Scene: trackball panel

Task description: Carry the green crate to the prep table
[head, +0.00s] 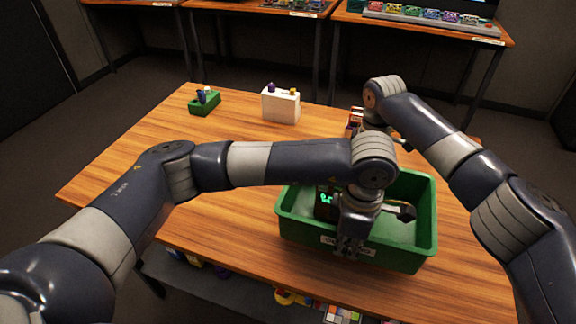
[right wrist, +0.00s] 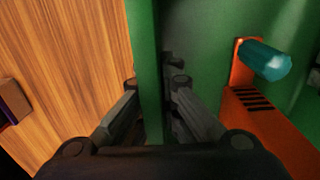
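The green crate (head: 428,225) stands on the wooden table, right of centre in the head view; its wall also shows in the right wrist view (right wrist: 146,60). My left gripper (head: 347,246) points down at the crate's front wall, over its label. Whether its fingers are closed on the wall is unclear. No sign in view identifies the prep table.
Inside the crate is an orange part with a teal knob (right wrist: 265,60). The wooden table (head: 150,140) also holds a small green bin (head: 205,105) and a white box (head: 281,106). More tables with items stand along the back, including a panel (head: 430,18). The table's left side is mostly clear.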

